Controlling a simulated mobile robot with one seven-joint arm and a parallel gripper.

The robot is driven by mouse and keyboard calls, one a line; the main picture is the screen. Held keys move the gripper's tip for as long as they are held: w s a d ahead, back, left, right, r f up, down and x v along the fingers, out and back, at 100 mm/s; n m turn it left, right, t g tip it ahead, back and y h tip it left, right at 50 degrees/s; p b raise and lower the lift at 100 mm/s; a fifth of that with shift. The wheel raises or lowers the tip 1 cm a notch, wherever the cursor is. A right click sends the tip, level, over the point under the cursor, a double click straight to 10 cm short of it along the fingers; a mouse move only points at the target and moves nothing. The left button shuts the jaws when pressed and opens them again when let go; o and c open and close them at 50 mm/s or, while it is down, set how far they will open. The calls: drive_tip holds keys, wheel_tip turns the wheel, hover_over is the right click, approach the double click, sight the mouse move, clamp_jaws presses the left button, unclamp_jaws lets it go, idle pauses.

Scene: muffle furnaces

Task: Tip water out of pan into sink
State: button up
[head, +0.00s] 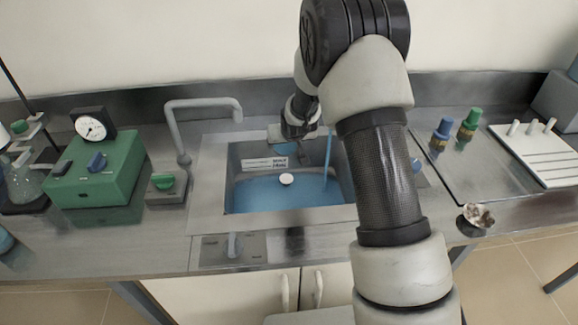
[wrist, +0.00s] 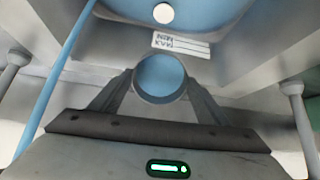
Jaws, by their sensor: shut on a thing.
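The sink (head: 215,205) is a grey basin with blue water (head: 260,195) in its bottom and a round white disc (head: 286,179). My gripper (head: 288,138) is over the back part of the sink. In the wrist view my gripper (wrist: 160,88) is shut on a small round grey-rimmed vessel, apparently the pan (wrist: 160,101), with blue inside it. In the head view the pan is mostly hidden and its tilt is unclear. A thin blue stream (head: 327,152) runs down into the basin beside my gripper; its source is hidden. It also shows in the wrist view (wrist: 58,85).
A grey tap (head: 203,103) arches over the sink's left side. A green box with a gauge (head: 95,170) stands left of it. At right are blue (head: 441,133) and green (head: 469,124) knobs, a white rack (head: 540,155) and a small brownish object (head: 478,216).

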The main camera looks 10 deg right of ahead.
drive_tip(key=shift+w+g+p, duration=0.45)
drive_tip(key=shift+g+p, duration=0.55)
drive_tip(key=shift+p, duration=0.65)
drive_tip(key=shift+f+g+p, duration=0.3)
drive_tip(key=shift+g+p, duration=0.05)
drive_tip(key=shift+g, duration=0.15)
drive_tip(key=shift+w+g+p, duration=0.3)
drive_tip(key=shift+g+p, duration=0.3)
drive_tip(key=shift+p, duration=0.25)
drive_tip(key=shift+w+f+g+p, duration=0.2)
drive_tip(key=shift+f+g+p, duration=0.1)
drive_tip(key=shift+g, duration=0.5)
drive_tip(key=shift+w+f+g, duration=0.15)
drive_tip(key=shift+f+g, duration=0.15)
drive_tip(key=shift+g+h, duration=0.3)
